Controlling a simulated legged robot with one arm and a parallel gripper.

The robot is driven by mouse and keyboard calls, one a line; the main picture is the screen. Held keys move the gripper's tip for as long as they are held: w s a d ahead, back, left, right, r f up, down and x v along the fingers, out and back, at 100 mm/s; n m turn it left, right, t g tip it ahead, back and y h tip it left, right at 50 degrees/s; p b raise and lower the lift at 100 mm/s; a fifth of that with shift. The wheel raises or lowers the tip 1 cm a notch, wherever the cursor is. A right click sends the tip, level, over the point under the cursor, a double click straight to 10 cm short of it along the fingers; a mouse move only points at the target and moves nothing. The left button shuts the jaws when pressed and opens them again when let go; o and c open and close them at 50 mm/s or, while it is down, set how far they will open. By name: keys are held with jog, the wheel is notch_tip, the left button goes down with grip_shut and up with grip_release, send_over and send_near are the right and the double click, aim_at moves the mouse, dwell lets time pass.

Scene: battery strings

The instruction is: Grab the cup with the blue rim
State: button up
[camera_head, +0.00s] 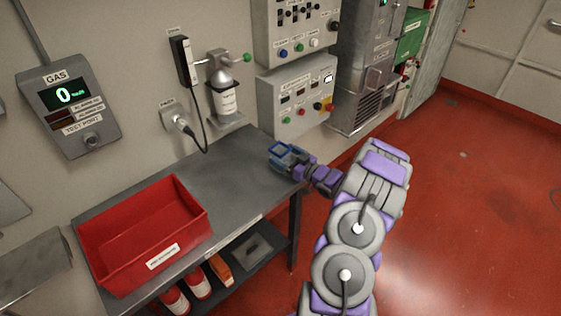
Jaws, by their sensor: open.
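A small grey cup with a blue rim (281,150) is at the back right end of the grey metal bench. My arm reaches in from the lower right, and my gripper (289,158) is right at the cup. The gripper is open. It overlaps the cup in this view, so I cannot tell whether the fingers are around it or touch it. The cup's lower part is largely hidden by the gripper.
The grey bench (226,185) is clear between the cup and a red open bin (160,212) on its left. A bottle in a wall holder (224,98) and a grey control box (293,95) are behind. Red floor (470,200) lies open to the right.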

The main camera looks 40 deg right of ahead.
jog(key=shift+a+r, duration=0.1)
jog(key=shift+c, duration=0.2)
jog(key=shift+c, duration=0.7)
jog(key=c, duration=0.8)
jog(key=shift+c, duration=0.2)
